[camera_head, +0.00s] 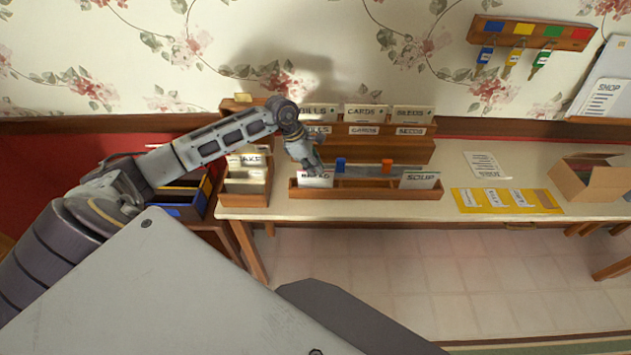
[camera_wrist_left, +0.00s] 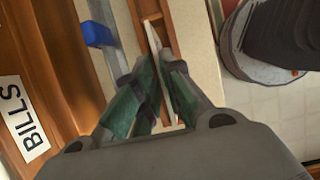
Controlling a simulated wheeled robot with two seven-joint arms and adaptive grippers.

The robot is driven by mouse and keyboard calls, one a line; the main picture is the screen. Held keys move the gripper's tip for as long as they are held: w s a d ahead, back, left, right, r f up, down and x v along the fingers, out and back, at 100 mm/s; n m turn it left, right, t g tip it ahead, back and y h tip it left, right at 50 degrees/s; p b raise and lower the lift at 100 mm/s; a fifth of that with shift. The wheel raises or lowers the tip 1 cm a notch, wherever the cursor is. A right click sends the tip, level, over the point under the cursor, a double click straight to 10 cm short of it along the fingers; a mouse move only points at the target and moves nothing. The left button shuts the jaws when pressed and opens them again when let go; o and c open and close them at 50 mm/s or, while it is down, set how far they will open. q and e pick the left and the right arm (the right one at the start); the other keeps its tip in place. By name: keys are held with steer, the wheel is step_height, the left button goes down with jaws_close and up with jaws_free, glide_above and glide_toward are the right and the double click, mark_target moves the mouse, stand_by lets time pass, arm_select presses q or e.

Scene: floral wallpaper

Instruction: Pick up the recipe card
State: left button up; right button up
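A low wooden tray (camera_head: 365,190) on the table holds a white lettered card (camera_head: 315,178) at its left end and a white SOUP card (camera_head: 419,180) at its right end. I cannot tell for certain which is the recipe card. My left gripper (camera_head: 316,166) is down at the left card, partly hiding its top. In the left wrist view, a thin white card (camera_wrist_left: 153,40), seen edge-on, runs between the two green-padded fingers of the left gripper (camera_wrist_left: 159,68). The fingers are close to its sides; whether they press on it is unclear. My right gripper is out of view.
A tiered wooden rack (camera_head: 385,148) with BILLS, CARDS and SEEDS labels stands close behind the tray. Blue (camera_head: 340,164) and orange (camera_head: 387,165) pieces sit near the tray. A yellow mat (camera_head: 462,200) and cardboard box (camera_head: 585,187) lie to the right.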

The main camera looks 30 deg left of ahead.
mark_target(320, 178)
arm_select(q)
steer(key=shift+b+x, duration=0.6)
steer(key=shift+x, duration=1.25)
steer(key=shift+s+d+f, duration=0.1)
steer(key=shift+f, duration=0.3)
steer(key=shift+d+f+b, duration=0.1)
steer(key=shift+f+b, duration=0.2)
steer(key=shift+f, duration=0.05)
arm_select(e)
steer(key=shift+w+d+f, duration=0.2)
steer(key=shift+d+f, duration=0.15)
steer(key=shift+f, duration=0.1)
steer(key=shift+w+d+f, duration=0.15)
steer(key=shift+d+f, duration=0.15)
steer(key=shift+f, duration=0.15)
arm_select(q)
steer(key=shift+f, duration=0.15)
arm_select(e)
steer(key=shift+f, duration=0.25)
arm_select(q)
jaws_close()
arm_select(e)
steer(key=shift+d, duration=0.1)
